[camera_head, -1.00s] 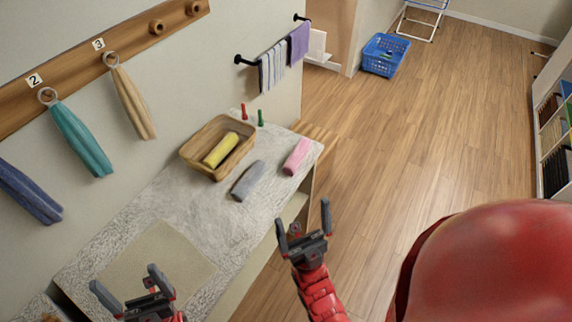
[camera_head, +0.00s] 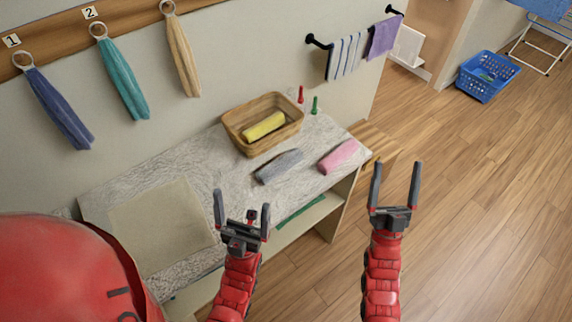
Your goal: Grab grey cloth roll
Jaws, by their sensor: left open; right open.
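The grey cloth roll (camera_head: 278,167) lies on the speckled counter top, between the wicker basket and the pink cloth roll (camera_head: 339,156). A yellow cloth roll (camera_head: 264,126) lies inside the basket (camera_head: 236,133). My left gripper (camera_head: 242,210) is open and empty, in front of the counter and below the grey roll in the picture. My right gripper (camera_head: 395,186) is open and empty, to the right of the counter's end, over the floor in the picture. Neither gripper touches a roll.
A beige mat (camera_head: 160,228) lies on the counter's left part. Towels hang on numbered hooks and a black wall bar. A blue laundry basket (camera_head: 486,77) stands on the open wooden floor.

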